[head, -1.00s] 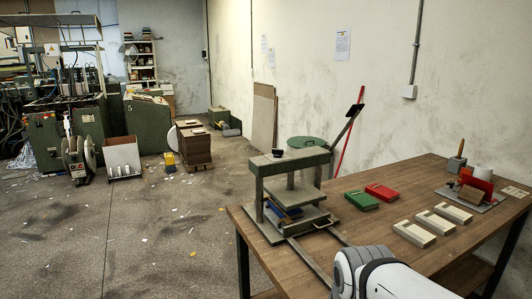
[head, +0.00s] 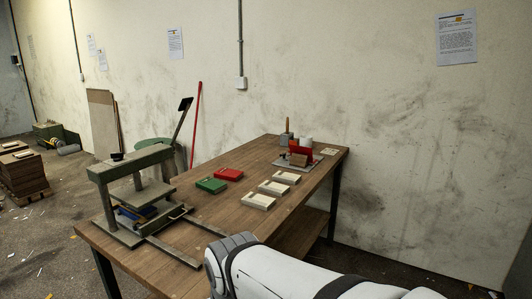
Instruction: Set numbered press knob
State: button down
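A grey-green press (head: 104,174) stands on the near left end of the wooden table. A small dark knob (head: 117,156) sits on top of its upper beam. Any numbers on the knob are too small to read. A blue item (head: 137,213) lies low inside the press frame, partly hidden by it. Rails reach out from the press base across the table. My white arm crosses the lower right of the head view, in front of the table. My gripper is not in the picture.
The wooden table (head: 215,205) carries a green block (head: 211,185), a red block (head: 229,174), three pale trays (head: 258,201) and a small stand with a red part (head: 301,151). A green bin (head: 153,143), a broom and a red pole (head: 196,120) are behind.

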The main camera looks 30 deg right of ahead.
aim_at(117, 157)
jog(key=z, duration=0.25)
jog(key=k, duration=0.95)
jog(key=z, duration=1)
jog(key=i, duration=1.35)
jog(key=z, duration=0.55)
jog(key=i, duration=1.55)
jog(key=u, duration=0.4)
jog(key=i, duration=0.95)
jog(key=u, duration=0.25)
jog(key=k, duration=0.85)
jog(key=u, duration=0.2)
jog(key=i, duration=0.85)
jog(key=z, duration=0.1)
